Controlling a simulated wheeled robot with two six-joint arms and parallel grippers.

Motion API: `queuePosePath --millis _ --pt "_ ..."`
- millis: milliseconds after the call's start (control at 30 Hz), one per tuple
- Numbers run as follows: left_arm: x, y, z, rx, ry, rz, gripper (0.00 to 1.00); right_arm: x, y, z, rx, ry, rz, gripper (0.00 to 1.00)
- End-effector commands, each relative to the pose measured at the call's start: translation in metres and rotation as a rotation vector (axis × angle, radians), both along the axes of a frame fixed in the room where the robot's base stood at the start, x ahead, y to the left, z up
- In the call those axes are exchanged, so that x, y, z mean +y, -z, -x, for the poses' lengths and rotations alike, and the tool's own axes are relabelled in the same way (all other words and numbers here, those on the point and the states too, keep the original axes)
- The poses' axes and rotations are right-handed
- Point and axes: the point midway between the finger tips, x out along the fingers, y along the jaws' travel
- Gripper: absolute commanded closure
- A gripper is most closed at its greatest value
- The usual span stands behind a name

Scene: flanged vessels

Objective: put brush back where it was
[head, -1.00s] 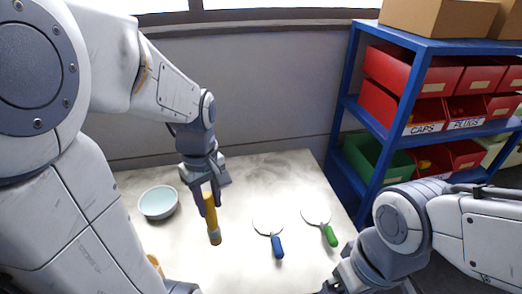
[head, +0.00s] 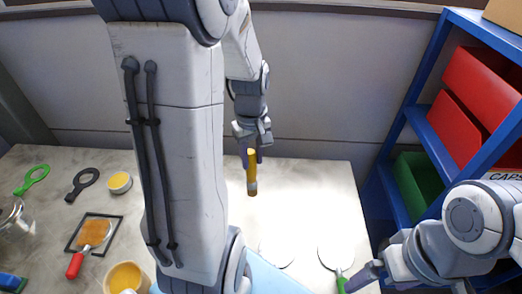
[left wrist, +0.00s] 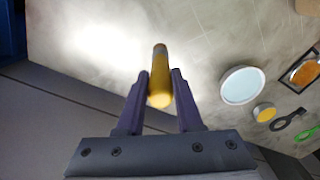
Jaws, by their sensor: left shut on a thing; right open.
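The brush (head: 252,178) has a yellow handle with a greyish band near its lower end. It hangs nearly upright over the bright right part of the table. My left gripper (head: 250,152) is shut on its upper end. In the left wrist view the brush (left wrist: 159,75) is clasped between the two fingers of the left gripper (left wrist: 159,88). Its far end points away from the camera, and the bristles cannot be made out. My right gripper (head: 362,276) is open and empty at the lower right, near a green-handled tool (head: 338,262).
A frame (head: 118,236) with a red-handled tool, a yellow-filled cup (head: 125,277) and a small yellow pot (head: 120,183) stand left. A pale bowl (left wrist: 242,86) shows in the wrist view. A blue shelf (head: 430,125) stands right. Table around the brush is clear.

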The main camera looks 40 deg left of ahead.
Motion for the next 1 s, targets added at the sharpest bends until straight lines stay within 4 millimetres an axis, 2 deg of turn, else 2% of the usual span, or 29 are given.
queuePosePath --millis 100,300,433,600,700,1000 --pt "0.022 0.014 -0.012 0.004 -0.003 0.002 1.00 0.000 -0.008 0.000 0.000 0.000 0.000 0.00" --pt "0.041 0.029 -0.025 0.001 0.002 0.000 1.00 0.000 -0.013 0.000 0.000 0.001 0.000 0.00" --pt "0.044 0.037 -0.026 0.003 0.003 0.002 1.00 0.000 -0.015 0.000 0.000 0.001 0.000 0.00" --pt "0.043 0.061 -0.026 0.005 0.003 0.002 1.00 0.000 -0.022 0.000 0.000 0.001 0.000 0.00" --pt "0.043 0.070 -0.026 0.002 0.003 0.001 1.00 0.000 -0.023 0.000 0.000 0.001 0.000 0.00" --pt "0.043 0.073 -0.027 -0.001 0.003 0.000 1.00 0.000 -0.021 0.000 0.000 0.001 0.000 0.00"
